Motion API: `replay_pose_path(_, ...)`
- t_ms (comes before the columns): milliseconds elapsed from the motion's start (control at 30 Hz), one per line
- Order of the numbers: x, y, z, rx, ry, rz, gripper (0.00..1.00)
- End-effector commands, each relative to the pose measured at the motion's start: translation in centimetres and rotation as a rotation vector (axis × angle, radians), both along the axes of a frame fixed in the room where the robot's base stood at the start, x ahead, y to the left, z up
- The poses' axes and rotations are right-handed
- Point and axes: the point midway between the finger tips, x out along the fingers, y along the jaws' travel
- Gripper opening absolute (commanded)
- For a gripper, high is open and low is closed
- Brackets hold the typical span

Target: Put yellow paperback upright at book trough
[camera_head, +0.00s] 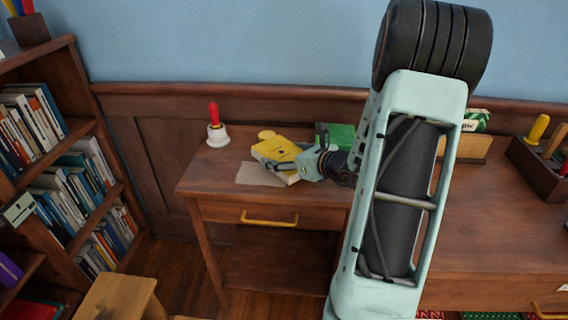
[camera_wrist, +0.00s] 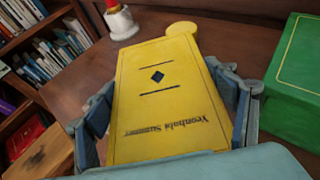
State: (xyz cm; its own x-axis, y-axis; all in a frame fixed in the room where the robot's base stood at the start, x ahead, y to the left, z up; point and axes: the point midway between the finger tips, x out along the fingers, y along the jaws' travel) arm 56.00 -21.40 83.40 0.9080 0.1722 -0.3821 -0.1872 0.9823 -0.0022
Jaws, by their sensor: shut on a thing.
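The yellow paperback (camera_head: 277,148) is over the left part of the wooden desk, its cover facing up. In the wrist view the yellow paperback (camera_wrist: 160,75) fills the middle, with its title upside down. My gripper (camera_head: 286,166) is shut on it, with fingers along both long sides in the wrist view (camera_wrist: 162,98). I cannot tell whether the book touches the desk. A light wooden trough-like holder (camera_head: 470,147) stands at the back of the desk, right of my arm; I cannot tell for sure that it is the book trough.
A red-handled white bell (camera_head: 216,130) stands at the desk's back left. A green box (camera_head: 341,136) is right of the book. A tan flat sheet (camera_head: 257,176) lies by the gripper. A dark tool box (camera_head: 540,168) is far right. A full bookcase (camera_head: 75,150) stands left.

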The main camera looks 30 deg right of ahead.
Motion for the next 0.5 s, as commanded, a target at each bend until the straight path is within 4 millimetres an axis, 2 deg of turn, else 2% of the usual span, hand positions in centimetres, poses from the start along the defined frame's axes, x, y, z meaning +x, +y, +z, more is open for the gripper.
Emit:
replay_pose_path(33, -0.1, 0.0, -1.3, 0.005, 0.003, -0.001, 0.44)
replay_pose_path(133, -0.1, 0.0, -2.4, 0.004, 0.002, -0.002, 0.44)
replay_pose_path(500, -0.1, 0.0, -2.8, 0.001, 0.0, 0.0, 0.44)
